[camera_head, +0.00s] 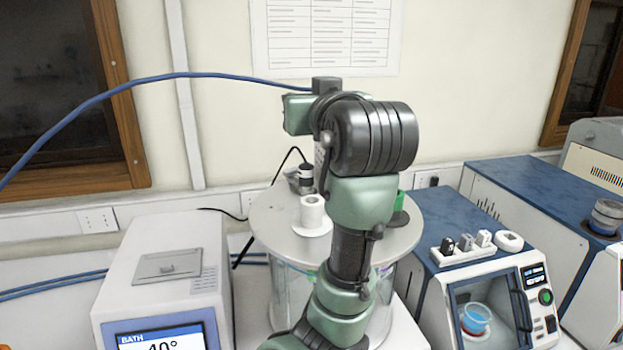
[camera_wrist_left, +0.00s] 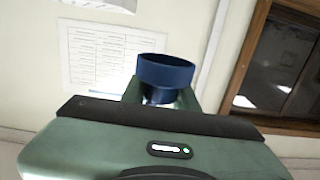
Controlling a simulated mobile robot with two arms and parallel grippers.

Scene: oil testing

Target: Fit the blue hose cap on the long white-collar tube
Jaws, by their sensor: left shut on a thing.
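My left arm rises through the middle of the head view, and its green and black hand (camera_head: 300,113) is raised above the round bath lid. In the left wrist view the dark blue cap (camera_wrist_left: 165,72) sits at the fingers of my left gripper (camera_wrist_left: 160,98), which is shut on it. A blue hose (camera_head: 150,80) arcs from the left edge of the head view to the hand; the cap itself is hidden there. A white collar (camera_head: 312,212) stands upright on the bath lid, below and apart from the hand. My right gripper is not in view.
The round lid (camera_head: 270,222) tops a clear bath vessel. It also bears a black-topped fitting (camera_head: 305,174) with a cable and a green part (camera_head: 400,200), partly behind my arm. A white bath controller (camera_head: 160,270) stands left; a blue-topped machine (camera_head: 450,225) stands right.

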